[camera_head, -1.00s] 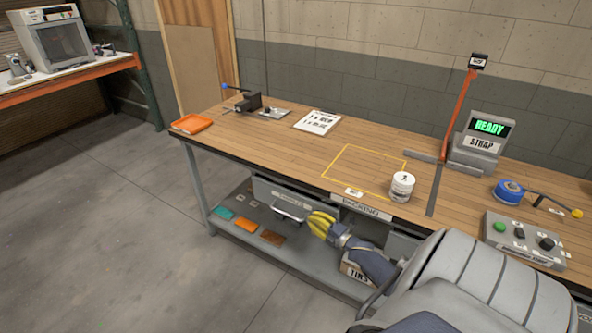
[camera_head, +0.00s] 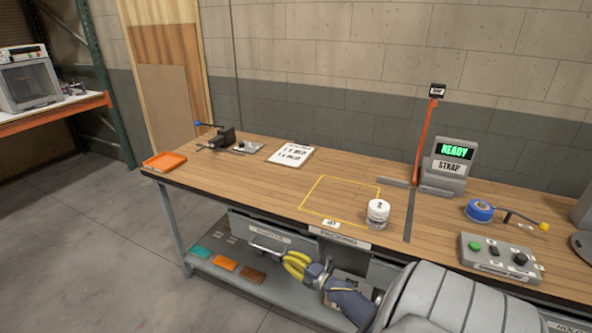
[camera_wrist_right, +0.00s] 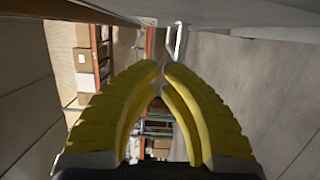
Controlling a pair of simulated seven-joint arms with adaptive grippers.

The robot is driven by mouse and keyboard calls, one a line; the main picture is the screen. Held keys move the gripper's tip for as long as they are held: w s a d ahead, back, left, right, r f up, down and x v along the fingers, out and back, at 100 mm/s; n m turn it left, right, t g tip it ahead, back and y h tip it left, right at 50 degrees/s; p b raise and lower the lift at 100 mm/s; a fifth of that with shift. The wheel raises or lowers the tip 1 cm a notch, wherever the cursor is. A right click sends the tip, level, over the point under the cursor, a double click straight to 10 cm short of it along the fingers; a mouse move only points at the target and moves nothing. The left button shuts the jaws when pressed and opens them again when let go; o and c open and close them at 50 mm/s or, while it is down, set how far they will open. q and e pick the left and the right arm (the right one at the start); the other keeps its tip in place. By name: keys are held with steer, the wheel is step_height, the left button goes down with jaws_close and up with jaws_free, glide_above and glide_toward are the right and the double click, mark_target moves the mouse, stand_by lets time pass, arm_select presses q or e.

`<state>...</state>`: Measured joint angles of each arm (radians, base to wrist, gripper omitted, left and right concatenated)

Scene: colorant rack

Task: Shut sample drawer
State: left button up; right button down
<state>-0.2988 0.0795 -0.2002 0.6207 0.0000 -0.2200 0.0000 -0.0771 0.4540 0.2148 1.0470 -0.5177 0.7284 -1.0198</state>
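The sample drawer (camera_head: 246,228) has a grey labelled front under the wooden bench top. Its pale bar handle (camera_head: 262,249) sticks out in front. I cannot tell how far the drawer stands out. My right gripper (camera_head: 287,259) has yellow fingers beside the handle's right end; contact is unclear. In the right wrist view, its fingertips (camera_wrist_right: 161,68) nearly meet with nothing between them, and a pale bar, likely the handle (camera_wrist_right: 179,43), shows just beyond them. My left gripper is not in view.
The bench top (camera_head: 240,172) carries a white jar (camera_head: 377,213), an orange tray (camera_head: 164,161) and a control box (camera_head: 500,255). Coloured pieces lie on the lower shelf (camera_head: 230,279). Open floor (camera_head: 120,260) lies to the left.

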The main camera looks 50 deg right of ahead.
steer(key=s, duration=1)
steer(key=s+d+f+m+g+h, duration=0.3)
steer(key=f+m, duration=0.3)
steer(key=f, duration=0.4)
steer(key=s+a+f+m+g, duration=0.35)
steer(key=s+f, duration=0.25)
steer(key=f, duration=0.3)
steer(key=s+a+f+m+g, duration=0.2)
steer(key=s+a+f+g, duration=0.15)
steer(key=s+f, duration=0.35)
steer(key=s+a+f+m+g+y, duration=0.1)
steer(key=s+a+f+m+g, duration=0.3)
steer(key=s+a+f, duration=1.1)
steer(key=s+a+g, duration=0.1)
steer(key=s+a, duration=0.3)
steer(key=a, duration=0.2)
steer(key=s+a+f+n+g+y, duration=0.1)
steer(key=s+a, duration=0.3)
steer(key=a, duration=0.2)
steer(key=shift+a+f+g+y, duration=0.25)
steer(key=shift+a+g+y, duration=0.05)
steer(key=shift+a, duration=0.1)
